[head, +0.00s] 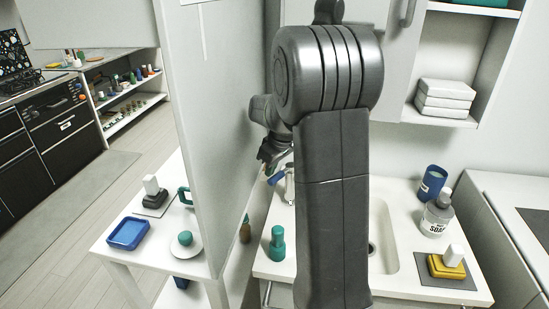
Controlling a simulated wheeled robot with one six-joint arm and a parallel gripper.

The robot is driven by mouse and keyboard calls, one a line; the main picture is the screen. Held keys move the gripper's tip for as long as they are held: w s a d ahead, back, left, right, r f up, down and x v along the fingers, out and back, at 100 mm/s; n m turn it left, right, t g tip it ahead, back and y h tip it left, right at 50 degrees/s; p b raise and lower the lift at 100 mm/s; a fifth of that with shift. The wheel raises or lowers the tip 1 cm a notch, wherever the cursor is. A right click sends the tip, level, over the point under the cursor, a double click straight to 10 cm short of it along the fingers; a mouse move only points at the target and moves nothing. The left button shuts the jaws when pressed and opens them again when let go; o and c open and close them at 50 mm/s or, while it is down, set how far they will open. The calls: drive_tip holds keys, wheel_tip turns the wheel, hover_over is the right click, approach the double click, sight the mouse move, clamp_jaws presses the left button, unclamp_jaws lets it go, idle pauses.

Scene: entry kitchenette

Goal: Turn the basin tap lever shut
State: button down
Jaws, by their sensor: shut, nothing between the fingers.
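The basin (384,243) is a white sink set in the counter, with a dark drain at its bottom; my arm hides its left part. A metallic piece of the tap (289,188) shows at the basin's back left, just left of my arm. My gripper (268,168) is small and dark in the picture, shut and empty, pointing down beside the tap. A small blue patch shows just below the fingers; I cannot tell whether it is the tap lever. I cannot tell whether the fingers touch the tap.
A pale upright panel (222,120) stands close left of my gripper. A green bottle (277,244) stands on the counter's left.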

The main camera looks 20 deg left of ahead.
drive_tip(key=shift+x, duration=0.9)
drive_tip(key=shift+s+d+n, duration=0.2)
drive_tip(key=shift+d+n, duration=0.2)
drive_tip(key=shift+n, duration=0.1)
drive_tip(key=shift+s+d+n+g+b, duration=0.2)
drive_tip(key=shift+d+n+g+b, duration=0.4)
drive_tip(key=shift+n, duration=0.5)
drive_tip(key=shift+s+d+b, duration=0.15)
drive_tip(key=shift+d+b, duration=0.25)
drive_tip(key=shift+d, duration=0.7)
drive_tip(key=shift+r, duration=0.1)
